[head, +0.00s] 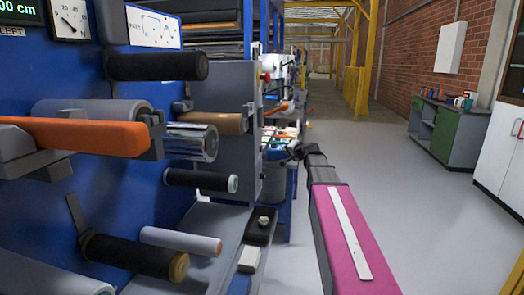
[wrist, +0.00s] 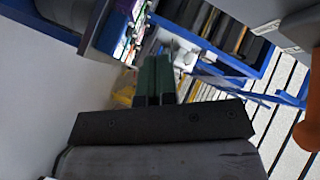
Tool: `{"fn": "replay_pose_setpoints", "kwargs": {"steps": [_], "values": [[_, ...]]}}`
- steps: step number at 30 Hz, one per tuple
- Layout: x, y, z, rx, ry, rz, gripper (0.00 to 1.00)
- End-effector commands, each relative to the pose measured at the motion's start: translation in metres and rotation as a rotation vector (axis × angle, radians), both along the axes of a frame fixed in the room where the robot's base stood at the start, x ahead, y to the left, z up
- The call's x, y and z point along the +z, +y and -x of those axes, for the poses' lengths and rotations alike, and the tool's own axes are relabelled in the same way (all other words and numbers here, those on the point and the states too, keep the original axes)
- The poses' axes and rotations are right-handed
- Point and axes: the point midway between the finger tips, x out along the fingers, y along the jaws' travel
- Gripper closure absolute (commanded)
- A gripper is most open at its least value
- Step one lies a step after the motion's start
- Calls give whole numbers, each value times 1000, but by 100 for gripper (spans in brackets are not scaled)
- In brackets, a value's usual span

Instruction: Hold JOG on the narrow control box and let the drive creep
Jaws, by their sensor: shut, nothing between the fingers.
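My gripper shows in the wrist view (wrist: 155,78) as two dark green fingers side by side, shut and empty. In the head view my pink arm reaches forward on the right side of the machine, and its dark end is small and far off, beside the end of the blue bench. I cannot pick out the narrow control box for sure, and no JOG label is readable. A small black box with a pale knob (head: 263,221) sits on the grey ledge, left of my arm. The wrist view shows no button at the fingertips.
A white block (head: 249,259) lies on the grey ledge. Open floor (head: 385,190) lies right of my arm; a green cabinet (head: 445,135) stands by the brick wall.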

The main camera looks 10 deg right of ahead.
Motion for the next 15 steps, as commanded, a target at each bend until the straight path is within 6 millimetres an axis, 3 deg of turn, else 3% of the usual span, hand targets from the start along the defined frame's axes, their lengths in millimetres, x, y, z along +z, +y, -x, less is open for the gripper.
{"fn": "replay_pose_setpoints", "kwargs": {"steps": [15], "values": [[0,60,-20,2,-1,0,100]]}}
